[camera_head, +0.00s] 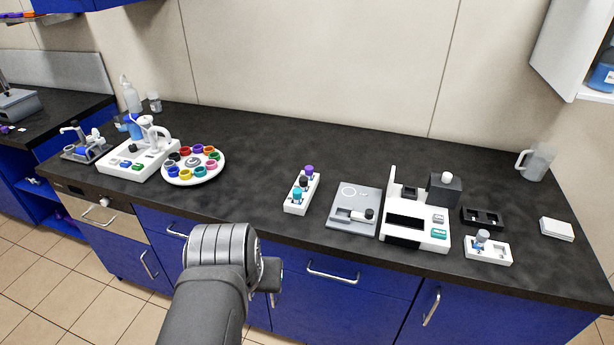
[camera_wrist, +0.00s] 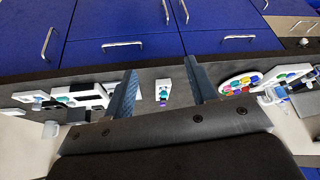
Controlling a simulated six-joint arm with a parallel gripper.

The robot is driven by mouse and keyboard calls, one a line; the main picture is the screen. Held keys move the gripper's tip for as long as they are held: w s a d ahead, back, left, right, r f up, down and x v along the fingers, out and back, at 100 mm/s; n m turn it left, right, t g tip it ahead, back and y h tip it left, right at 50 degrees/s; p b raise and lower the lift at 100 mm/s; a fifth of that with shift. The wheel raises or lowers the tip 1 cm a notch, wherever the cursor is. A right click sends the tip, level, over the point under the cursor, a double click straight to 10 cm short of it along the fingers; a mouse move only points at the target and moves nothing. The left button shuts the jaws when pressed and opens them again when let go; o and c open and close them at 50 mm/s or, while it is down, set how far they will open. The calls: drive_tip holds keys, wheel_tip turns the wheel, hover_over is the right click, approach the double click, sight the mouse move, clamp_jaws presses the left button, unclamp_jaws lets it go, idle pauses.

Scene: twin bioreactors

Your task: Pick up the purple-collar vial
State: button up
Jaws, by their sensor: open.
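The purple-collar vial (camera_head: 308,171) stands upright at the far end of a small white rack (camera_head: 294,208) in the middle of the counter. A dark-capped vial (camera_head: 303,182) and a teal-collar vial (camera_head: 297,194) stand in front of it. In the wrist view the purple collar (camera_wrist: 163,103) and the rack (camera_wrist: 163,88) show between the two fingers of my gripper (camera_wrist: 160,68). My gripper is open and empty, apart from the rack. In the head view my arm stands in front of the counter, left of and nearer than the rack, and mostly hides the gripper.
A round white carousel (camera_head: 194,178) with colored cups stands left of the rack. A grey scale-like device (camera_head: 354,211) stands close on its right, then a white instrument (camera_head: 416,222) and a small white holder (camera_head: 488,249). The counter (camera_head: 255,170) between carousel and rack is clear.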

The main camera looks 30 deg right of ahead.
drive_tip(key=w+d+r+m+g, duration=0.1)
drive_tip(key=w+d+r+m, duration=0.1)
drive_tip(key=w+d+r, duration=0.3)
drive_tip(key=w+d+r+m, duration=0.2)
drive_tip(key=w+r, duration=0.3)
drive_tip(key=w, duration=0.2)
drive_tip(key=w+d+r+m+g, duration=0.1)
drive_tip(key=w+d+r+m, duration=0.2)
drive_tip(key=w+d, duration=0.55)
drive_tip(key=m+g+y, duration=0.2)
drive_tip(key=m+g, duration=0.1)
drive_tip(key=m, duration=0.4)
hover_over(309, 168)
wheel_tip(309, 168, down, 10)
drive_tip(key=f, duration=1.2)
drive_tip(key=shift+a+f, duration=0.2)
drive_tip(key=shift+a, duration=0.1)
drive_tip(key=shift+w+d+f, duration=0.1)
drive_tip(key=shift+d+f, duration=0.05)
drive_tip(key=shift+f, duration=1.2)
drive_tip(key=shift+d+f, duration=0.1)
drive_tip(key=shift+f, duration=1.2)
drive_tip(key=c, duration=1)
